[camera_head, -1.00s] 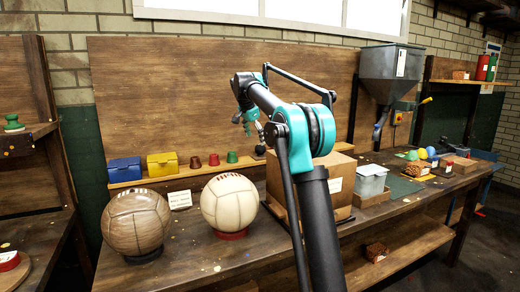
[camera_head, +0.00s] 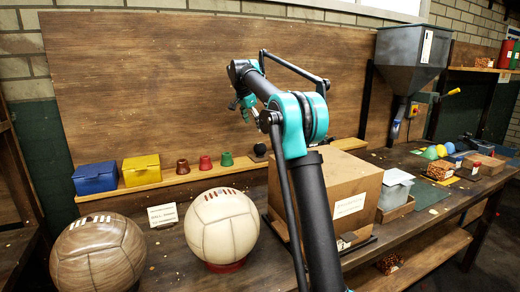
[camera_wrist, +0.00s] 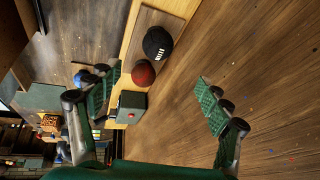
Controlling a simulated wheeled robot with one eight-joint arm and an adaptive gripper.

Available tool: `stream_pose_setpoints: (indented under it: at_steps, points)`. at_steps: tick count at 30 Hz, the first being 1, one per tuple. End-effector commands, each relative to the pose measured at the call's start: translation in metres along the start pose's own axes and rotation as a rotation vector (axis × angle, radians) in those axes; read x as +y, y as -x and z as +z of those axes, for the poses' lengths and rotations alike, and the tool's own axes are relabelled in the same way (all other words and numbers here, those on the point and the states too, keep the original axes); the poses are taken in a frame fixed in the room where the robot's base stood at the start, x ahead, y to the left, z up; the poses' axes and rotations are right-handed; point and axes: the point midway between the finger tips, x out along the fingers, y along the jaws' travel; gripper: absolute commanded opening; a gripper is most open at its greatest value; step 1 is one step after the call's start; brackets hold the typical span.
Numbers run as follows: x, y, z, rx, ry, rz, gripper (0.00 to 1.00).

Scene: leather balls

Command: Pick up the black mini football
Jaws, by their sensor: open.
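The black mini football (camera_head: 260,149) sits on the low wooden ledge at the back of the bench, right of the green cone. In the wrist view the black ball (camera_wrist: 158,42) shows white lacing and lies beyond the fingertips, near the top. My gripper (camera_wrist: 159,77) is open and empty, with its two green padded fingers wide apart. In the head view my gripper (camera_head: 244,106) hangs above the ledge, a little left of the black ball and higher. The ball is apart from both fingers.
The wooden backboard (camera_head: 140,90) rises behind the ledge. A cream football (camera_head: 222,225), a brown football (camera_head: 97,254) and a cardboard box (camera_head: 350,185) stand in front.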

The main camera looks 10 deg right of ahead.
Motion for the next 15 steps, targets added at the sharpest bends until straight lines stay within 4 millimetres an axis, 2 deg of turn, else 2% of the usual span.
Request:
stream_pose_setpoints:
  at_steps: [9, 15]
  points:
    - [0.001, -0.064, 0.0, 0.0, -0.002, 0.001, 0.78]
    - [0.001, -0.096, -0.001, 0.0, -0.001, 0.001, 0.78]
